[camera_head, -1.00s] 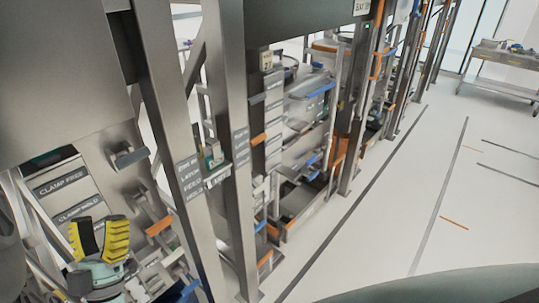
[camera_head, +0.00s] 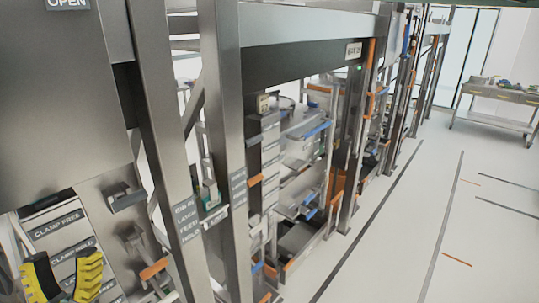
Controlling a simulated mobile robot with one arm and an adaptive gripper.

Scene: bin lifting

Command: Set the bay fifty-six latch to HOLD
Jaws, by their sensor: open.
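My gripper (camera_head: 62,278) shows at the lower left, with two yellow-and-black fingers apart and nothing seen between them. It is in front of a panel with labels reading CLAMP FREE (camera_head: 57,225) and CLAMP HOLD (camera_head: 73,250). A grey label (camera_head: 187,222) on a steel post to its right carries small text that seems to include LATCH, FEED and HOLD; its number is not clear. A small green-and-grey fitting (camera_head: 210,194) sits beside that label, well away from my gripper. I cannot tell which part is the bay fifty-six latch or how it is set.
Steel posts (camera_head: 225,130) stand close in front, between my gripper and the racks. A grey bracket (camera_head: 127,199) and an orange-tipped lever (camera_head: 153,268) stick out near my gripper. The floor (camera_head: 400,240) at right is clear; a cart (camera_head: 497,95) stands far back.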

